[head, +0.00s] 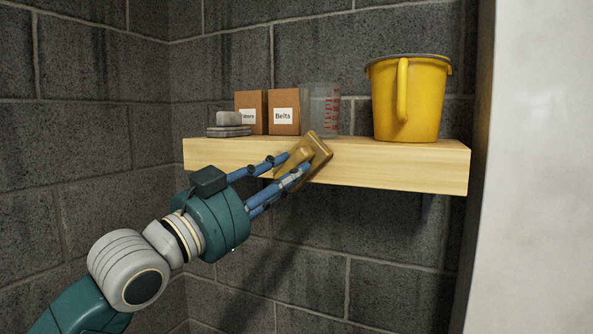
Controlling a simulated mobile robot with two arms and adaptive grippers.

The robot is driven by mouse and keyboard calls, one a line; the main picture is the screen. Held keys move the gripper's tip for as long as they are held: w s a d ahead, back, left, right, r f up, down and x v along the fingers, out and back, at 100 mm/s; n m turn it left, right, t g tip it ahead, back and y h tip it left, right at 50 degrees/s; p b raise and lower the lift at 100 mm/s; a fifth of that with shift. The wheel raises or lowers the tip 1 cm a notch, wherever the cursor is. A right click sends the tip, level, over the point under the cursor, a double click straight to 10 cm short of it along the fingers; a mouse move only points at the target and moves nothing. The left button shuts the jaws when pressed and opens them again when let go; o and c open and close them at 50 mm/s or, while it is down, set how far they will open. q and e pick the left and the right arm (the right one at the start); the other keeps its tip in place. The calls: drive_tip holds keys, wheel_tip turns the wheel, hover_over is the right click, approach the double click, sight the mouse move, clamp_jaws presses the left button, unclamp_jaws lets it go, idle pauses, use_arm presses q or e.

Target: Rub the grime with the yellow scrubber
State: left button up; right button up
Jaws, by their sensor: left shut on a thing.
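The yellow scrubber (319,150), a tan-yellow block with a raised grip, is held tilted at the front edge of the shelf. My left gripper (297,163) is shut on it, with its blue fingers on either side of the grip. I cannot tell whether the scrubber touches the shelf. Dark streaks run down the grey block wall, but I cannot tell whether any of them is the grime. My right gripper is not in view.
The wooden shelf (410,174) carries grey pads (229,125), two brown boxes (284,98), one labelled "Belts", a clear measuring beaker (325,105) and a yellow bucket (425,100). A pale wall edge (540,180) stands at right. Room below the shelf is free.

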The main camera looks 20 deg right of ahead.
use_arm(q)
drive_tip(key=shift+w+a, duration=0.9)
drive_tip(key=shift+w+a+p, duration=0.95)
drive_tip(key=shift+w+a, duration=0.25)
drive_tip(key=shift+w, duration=0.05)
drive_tip(key=shift+s+a+b, duration=0.6)
drive_tip(key=shift+s+a, duration=1.45)
drive_tip(key=shift+s, duration=0.05)
